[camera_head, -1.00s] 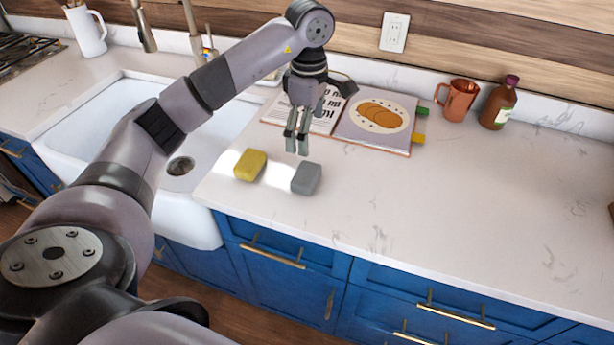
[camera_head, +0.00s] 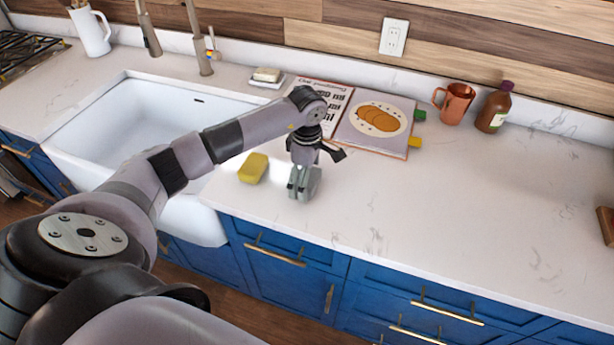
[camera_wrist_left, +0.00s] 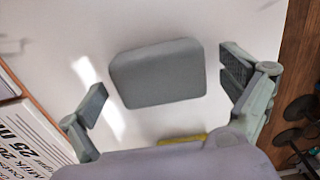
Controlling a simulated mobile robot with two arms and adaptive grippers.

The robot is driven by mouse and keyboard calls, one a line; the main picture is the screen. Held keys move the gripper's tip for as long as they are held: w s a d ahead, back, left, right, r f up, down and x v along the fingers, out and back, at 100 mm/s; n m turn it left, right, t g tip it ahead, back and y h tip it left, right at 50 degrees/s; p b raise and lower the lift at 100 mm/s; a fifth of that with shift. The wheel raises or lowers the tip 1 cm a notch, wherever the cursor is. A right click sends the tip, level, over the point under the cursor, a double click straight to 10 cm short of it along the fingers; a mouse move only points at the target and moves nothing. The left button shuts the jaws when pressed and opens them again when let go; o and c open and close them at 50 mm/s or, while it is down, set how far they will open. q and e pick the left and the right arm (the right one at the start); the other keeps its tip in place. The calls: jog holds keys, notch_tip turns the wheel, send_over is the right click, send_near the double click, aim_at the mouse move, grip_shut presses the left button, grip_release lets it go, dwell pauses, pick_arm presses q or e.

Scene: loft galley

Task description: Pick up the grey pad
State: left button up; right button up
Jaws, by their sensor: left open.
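The grey pad (camera_wrist_left: 158,75) lies flat on the white countertop. In the left wrist view it sits between the two spread fingers of my left gripper (camera_wrist_left: 165,95), with a gap on each side. In the head view my left gripper (camera_head: 302,190) points down right over the pad (camera_head: 314,184) and hides most of it. The gripper is open and empty. My right gripper is not in view.
A yellow sponge (camera_head: 253,168) lies just left of the pad. An open cookbook (camera_head: 372,124) lies behind, with a copper mug (camera_head: 454,103) and brown bottle (camera_head: 495,107) to its right. The white sink (camera_head: 150,130) is at left.

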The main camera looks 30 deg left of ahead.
pick_arm(q)
jog(key=shift+f, duration=0.1)
jog(key=shift+c, duration=0.2)
jog(key=c, duration=1.1)
jog(key=shift+r, duration=0.65)
jog(key=shift+r+b, duration=1.7)
jog(key=shift+r, duration=7.7)
